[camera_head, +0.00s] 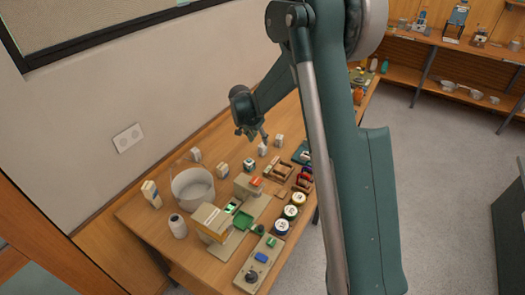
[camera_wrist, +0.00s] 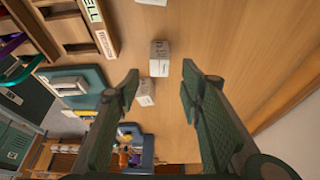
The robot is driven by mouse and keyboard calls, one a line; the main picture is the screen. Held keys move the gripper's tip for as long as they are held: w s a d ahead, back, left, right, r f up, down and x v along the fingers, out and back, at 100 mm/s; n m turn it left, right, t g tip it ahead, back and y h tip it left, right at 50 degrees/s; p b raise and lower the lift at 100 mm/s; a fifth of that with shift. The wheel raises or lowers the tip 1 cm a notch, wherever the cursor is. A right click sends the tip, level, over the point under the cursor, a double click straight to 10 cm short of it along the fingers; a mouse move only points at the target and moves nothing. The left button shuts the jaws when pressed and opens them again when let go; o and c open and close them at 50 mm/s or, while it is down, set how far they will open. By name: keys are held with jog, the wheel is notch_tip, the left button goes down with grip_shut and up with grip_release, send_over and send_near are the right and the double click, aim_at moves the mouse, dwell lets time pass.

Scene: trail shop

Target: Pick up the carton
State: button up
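Small white cartons stand on the wooden table; I cannot tell which one the task means. In the wrist view, one white carton (camera_wrist: 159,58) is beyond the gap between my fingertips, with a second white carton (camera_wrist: 146,92) close by and a third white carton (camera_wrist: 152,2) cut off at the top edge. My gripper (camera_wrist: 159,72) is open and empty, its fingers apart from the cartons. In the head view, my gripper (camera_head: 252,134) is above the table, near a white carton (camera_head: 262,150) and another white carton (camera_head: 279,140).
On the table (camera_head: 140,214) stand a white bucket (camera_head: 192,188), a taller carton (camera_head: 151,194), a white roll (camera_head: 177,226), a beige machine (camera_head: 212,222), round tins (camera_head: 290,212) and wooden trays (camera_head: 277,171). A wall (camera_head: 100,120) runs along the table's left side.

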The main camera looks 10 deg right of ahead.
aim_at(262, 145)
jog(key=shift+x, duration=1.25)
jog(key=shift+x, duration=2.6)
jog(key=shift+s, duration=0.1)
jog(key=c, duration=1)
